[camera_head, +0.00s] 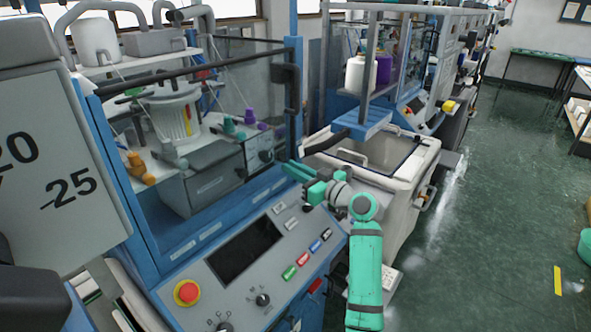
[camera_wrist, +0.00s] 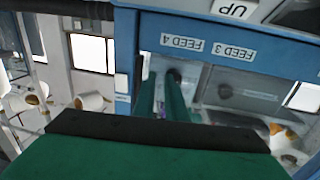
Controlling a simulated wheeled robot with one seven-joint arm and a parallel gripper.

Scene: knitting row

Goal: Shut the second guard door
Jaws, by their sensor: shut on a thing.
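The near knitting machine has a blue frame (camera_head: 296,75) with clear guard panels, and a clear guard door (camera_head: 248,88) shows at its right side. A black handle-like bar (camera_head: 291,92) stands by the right post. My gripper (camera_head: 287,171) reaches in from the right, at the foot of that post above the control panel. In the wrist view its two green fingers (camera_wrist: 161,85) are close together, with a small dark part at their tips. They are shut on what looks like the guard door's handle; the grip itself is mostly hidden.
The control panel (camera_head: 245,252) with a red stop button (camera_head: 187,292) lies below my gripper. A pale bin (camera_head: 405,190) stands just right of it, near my arm. A second machine is behind. The green floor (camera_head: 490,200) at right is mostly clear.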

